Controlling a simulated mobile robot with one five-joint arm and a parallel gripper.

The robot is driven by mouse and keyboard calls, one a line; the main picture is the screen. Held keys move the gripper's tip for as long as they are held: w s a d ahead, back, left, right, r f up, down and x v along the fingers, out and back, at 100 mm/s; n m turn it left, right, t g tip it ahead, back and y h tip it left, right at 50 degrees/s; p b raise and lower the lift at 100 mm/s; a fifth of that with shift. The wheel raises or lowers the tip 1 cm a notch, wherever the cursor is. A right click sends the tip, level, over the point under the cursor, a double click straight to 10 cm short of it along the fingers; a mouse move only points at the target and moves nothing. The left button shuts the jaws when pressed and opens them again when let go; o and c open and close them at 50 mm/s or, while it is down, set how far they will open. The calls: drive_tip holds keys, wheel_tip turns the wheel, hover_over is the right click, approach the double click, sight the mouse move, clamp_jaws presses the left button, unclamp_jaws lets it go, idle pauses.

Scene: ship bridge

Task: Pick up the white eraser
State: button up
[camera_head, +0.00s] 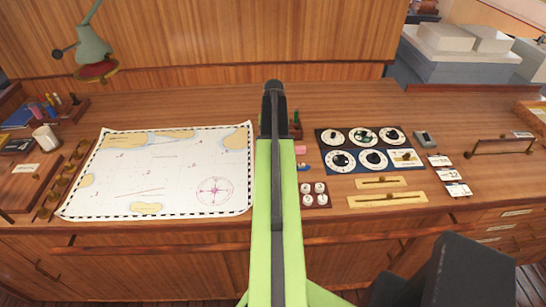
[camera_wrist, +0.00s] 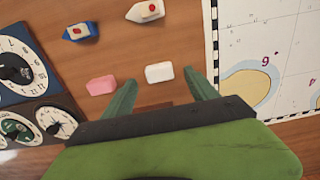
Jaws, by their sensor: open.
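The white eraser (camera_wrist: 159,73) lies on the wooden desk in the wrist view, a small pale block. My gripper (camera_wrist: 162,79) is open, and its two green fingers point toward the eraser, one on each side of it in the picture. I cannot tell how high the fingers are above the desk. A pink eraser (camera_wrist: 101,85) lies just outside the left finger; it also shows in the head view (camera_head: 300,149). In the head view my arm covers the place of the white eraser.
A blue boat piece (camera_wrist: 80,31) and a white boat piece (camera_wrist: 145,10) lie beyond the erasers. A sea chart (camera_head: 155,170) is on the left, a dial panel (camera_head: 352,141) on the right. Bare desk surrounds the white eraser.

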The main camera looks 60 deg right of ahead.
wheel_tip(320, 180, down, 3)
drive_tip(key=shift+f+b, duration=0.2)
drive_tip(key=shift+b, duration=0.85)
drive_tip(key=shift+r, duration=0.2)
drive_tip(key=shift+s, duration=0.1)
drive_tip(key=shift+c, duration=0.2)
drive_tip(key=c, duration=1.4)
drive_tip(key=shift+r+p, duration=0.1)
drive_tip(key=shift+p, duration=0.2)
